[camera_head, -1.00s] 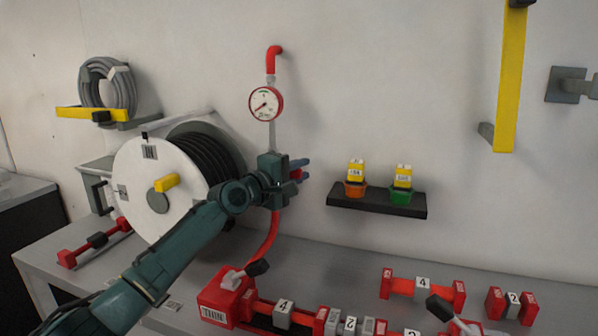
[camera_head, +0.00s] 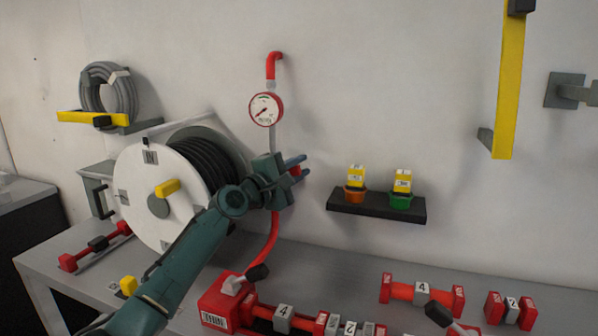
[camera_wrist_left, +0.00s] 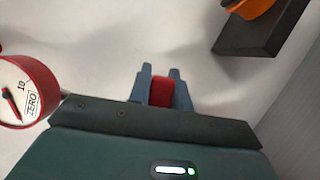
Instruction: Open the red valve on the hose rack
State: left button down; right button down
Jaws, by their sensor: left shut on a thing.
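The red valve (camera_head: 296,171) is on the upright pipe below the round gauge (camera_head: 266,109), and little of it shows in the head view. My left gripper (camera_head: 299,166) is shut on it. In the left wrist view, a red block, the valve's handle (camera_wrist_left: 161,93), sits between the two blue-grey fingers of the left gripper (camera_wrist_left: 160,80). The gripper body hides the valve's body and part of the pipe. The red hose (camera_head: 268,243) runs down from there to the bench. My right gripper is not in view.
A hose reel (camera_head: 146,190) stands left of the gripper, close to my forearm. A black shelf (camera_head: 376,206) with an orange and a green cup is to the right. Red fittings and a red lever unit (camera_head: 222,303) are on the bench below. The wall between is bare.

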pick_arm(q)
jog(key=shift+w+a+r+n+t+p, duration=0.15)
jog(key=shift+r+n+t, duration=0.15)
jog(key=shift+n, duration=0.45)
jog(key=shift+s+a+r+n+t+p, duration=0.1)
jog(key=shift+a+r+n+t, duration=0.25)
jog(key=shift+n, duration=0.35)
jog(key=shift+w+r+n+t+p, duration=0.15)
jog(key=shift+r+n, duration=0.25)
jog(key=shift+n, duration=0.35)
jog(key=c, duration=1.3)
grip_release()
jog(key=shift+p+v, duration=0.85)
jog(key=shift+v, duration=5.75)
jog(key=shift+c, duration=0.3)
